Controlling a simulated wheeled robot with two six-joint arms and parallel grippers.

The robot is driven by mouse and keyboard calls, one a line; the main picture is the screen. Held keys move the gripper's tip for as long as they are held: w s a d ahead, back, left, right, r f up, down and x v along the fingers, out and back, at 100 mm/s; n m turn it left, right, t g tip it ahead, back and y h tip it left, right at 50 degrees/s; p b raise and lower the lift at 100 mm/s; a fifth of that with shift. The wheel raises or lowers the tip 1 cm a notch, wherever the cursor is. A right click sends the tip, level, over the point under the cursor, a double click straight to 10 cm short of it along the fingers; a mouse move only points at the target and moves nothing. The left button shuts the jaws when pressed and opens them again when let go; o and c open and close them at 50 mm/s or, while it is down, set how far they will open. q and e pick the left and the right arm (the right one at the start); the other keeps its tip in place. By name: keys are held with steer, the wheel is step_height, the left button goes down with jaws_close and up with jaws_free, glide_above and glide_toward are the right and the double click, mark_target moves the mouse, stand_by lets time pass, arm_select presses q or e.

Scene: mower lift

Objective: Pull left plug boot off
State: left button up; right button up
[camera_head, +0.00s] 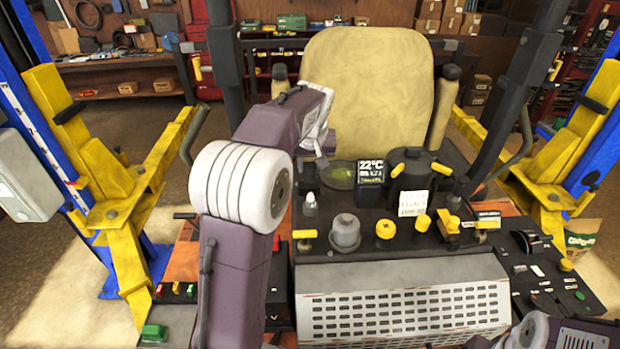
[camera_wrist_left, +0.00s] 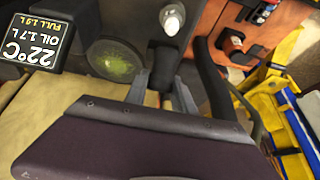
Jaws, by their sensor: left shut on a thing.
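My left gripper (camera_head: 323,152) is at the left side of the black engine deck, beside the round green-glass bowl; my own arm hides much of it in the head view. In the left wrist view my gripper (camera_wrist_left: 162,88) has its two grey fingers closed around a dark, narrow piece, which looks like the left plug boot (camera_wrist_left: 162,66). The boot's lower end and the plug are hidden, so I cannot tell whether it is seated. My right gripper is out of view; only part of that arm shows at the bottom right.
A 22°C display (camera_head: 370,172) stands close right of the gripper, next to the green bowl (camera_head: 340,176). A black canister (camera_head: 412,172), a grey cap (camera_head: 345,231) and yellow caps (camera_head: 386,229) crowd the deck. The tan seat (camera_head: 365,85) rises behind. Yellow lift arms (camera_head: 124,170) flank the mower.

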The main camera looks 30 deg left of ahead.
arm_select(q)
steer(key=shift+w+a+r+p, duration=0.4)
steer(key=shift+w+r+p, duration=0.05)
steer(key=shift+w+p, duration=0.2)
steer(key=shift+w+a+f, duration=0.1)
steer(key=shift+w+f, duration=0.05)
steer(key=shift+w, duration=0.05)
steer(key=shift+w+a+r+p, duration=0.25)
steer(key=shift+w+p, duration=0.1)
steer(key=shift+p, duration=0.4)
steer(key=shift+w+a+p, duration=0.15)
steer(key=shift+w+p, duration=0.1)
steer(key=shift+p, duration=0.05)
steer(key=shift+w+a+f, duration=0.25)
steer(key=shift+w+a, duration=0.05)
steer(key=shift+w, duration=0.2)
steer(key=shift+w+a+f+p, duration=0.2)
steer(key=shift+w+a+p, duration=0.15)
steer(key=shift+w, duration=0.15)
steer(key=shift+w+a+f+p, duration=0.15)
steer(key=shift+w+a+p, duration=0.15)
steer(key=shift+w, duration=0.2)
steer(key=o, duration=0.8)
steer(key=shift+o, duration=0.2)
steer(key=shift+d, duration=0.1)
step_height(320, 180, up, 7)
